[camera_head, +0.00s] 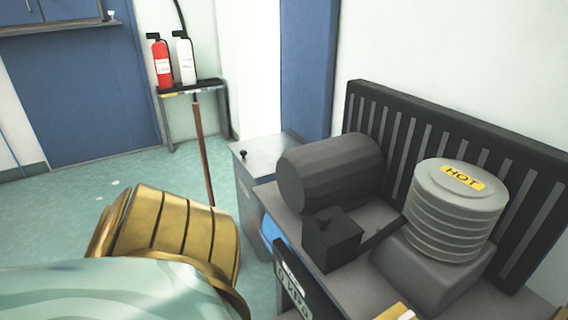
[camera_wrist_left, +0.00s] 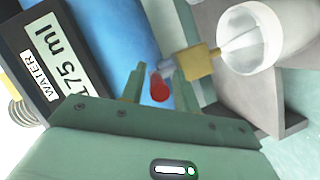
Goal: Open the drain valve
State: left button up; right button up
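The drain valve shows in the left wrist view as a brass block (camera_wrist_left: 195,64) with a grey stem and a red handle tip (camera_wrist_left: 159,87). My left gripper (camera_wrist_left: 160,86) has its two green fingers apart, one on each side of the red tip. I cannot tell whether either finger touches it. A whitish, see-through cup (camera_wrist_left: 254,38) sits at the far end of the brass block. In the head view my left arm reaches in from the lower left; its gripper and the valve are hidden there. My right gripper is not seen.
A black panel reading WATER 175 ml (camera_wrist_left: 62,55) and a blue surface (camera_wrist_left: 122,40) lie close to the left fingers. In the head view the machine carries a dark cylinder (camera_head: 331,172) and a ribbed grey HOT vessel (camera_head: 455,212). Green floor (camera_head: 60,225) is open at left.

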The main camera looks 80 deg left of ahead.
pick_arm(q)
jog(key=shift+r, duration=0.1)
jog(key=shift+s+r, duration=0.15)
jog(key=shift+s, duration=0.25)
jog(key=p+v, duration=0.2)
jog(key=v, duration=1.3)
jog(key=shift+s, duration=0.2)
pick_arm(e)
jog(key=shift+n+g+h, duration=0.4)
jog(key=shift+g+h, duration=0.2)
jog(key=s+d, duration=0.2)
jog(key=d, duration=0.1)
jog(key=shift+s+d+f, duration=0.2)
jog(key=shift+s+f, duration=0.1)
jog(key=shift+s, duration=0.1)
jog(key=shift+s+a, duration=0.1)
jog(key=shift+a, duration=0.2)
